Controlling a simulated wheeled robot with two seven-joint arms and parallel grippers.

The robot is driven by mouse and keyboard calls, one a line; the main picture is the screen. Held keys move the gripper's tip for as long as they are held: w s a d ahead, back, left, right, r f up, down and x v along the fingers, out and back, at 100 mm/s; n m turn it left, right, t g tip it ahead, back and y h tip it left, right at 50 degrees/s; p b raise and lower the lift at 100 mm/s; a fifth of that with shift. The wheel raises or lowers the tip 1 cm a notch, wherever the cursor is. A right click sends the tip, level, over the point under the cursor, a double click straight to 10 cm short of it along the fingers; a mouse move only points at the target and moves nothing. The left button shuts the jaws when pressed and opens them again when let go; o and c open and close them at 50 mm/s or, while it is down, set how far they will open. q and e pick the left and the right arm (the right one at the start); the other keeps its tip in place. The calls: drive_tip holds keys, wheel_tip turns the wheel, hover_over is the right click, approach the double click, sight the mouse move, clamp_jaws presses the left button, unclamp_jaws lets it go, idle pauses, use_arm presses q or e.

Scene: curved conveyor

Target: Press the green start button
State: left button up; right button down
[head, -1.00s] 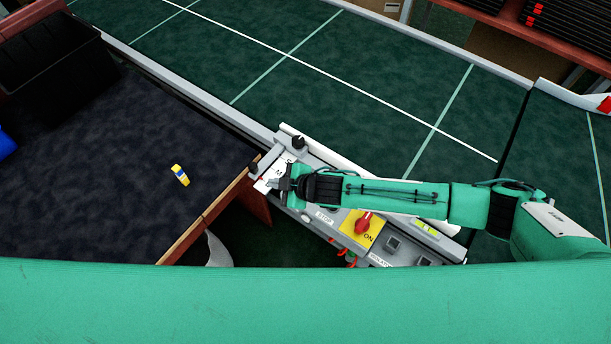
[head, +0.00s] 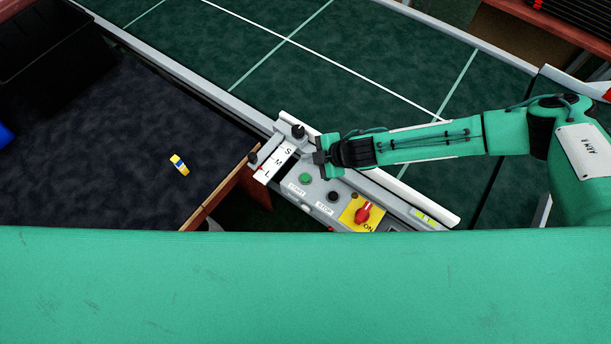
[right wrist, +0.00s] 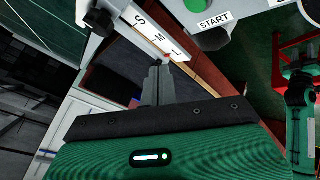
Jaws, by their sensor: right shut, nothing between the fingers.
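The green start button (head: 306,178) sits on the grey control panel, just above its START label (head: 297,189). The label also shows near the top of the right wrist view (right wrist: 214,20). My right gripper (head: 319,157) is above the panel, a little beyond and right of the button in the head view, and appears apart from it. Its fingers are together and empty, as the right wrist view (right wrist: 158,82) shows.
A black stop button (head: 332,196) and a red rotary switch (head: 362,212) on a yellow plate are beside it. An S-M-L selector plate (head: 276,164) is to the left. The green conveyor belt (head: 390,65) lies behind. A yellow-and-blue item (head: 179,165) rests on the dark surface at left.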

drive_tip(key=b, duration=0.7)
hover_over(309, 178)
wheel_tip(309, 178, down, 7)
drive_tip(key=shift+s+f, duration=0.1)
drive_tip(key=shift+f, duration=0.05)
drive_tip(key=shift+f+b, duration=0.45)
drive_tip(key=shift+f, duration=0.25)
idle(1.1)
drive_tip(key=shift+f, duration=0.4)
drive_tip(key=shift+f, duration=0.45)
idle(0.4)
drive_tip(key=shift+r, duration=0.1)
drive_tip(key=shift+r+p, duration=0.8)
drive_tip(key=shift+p, duration=0.1)
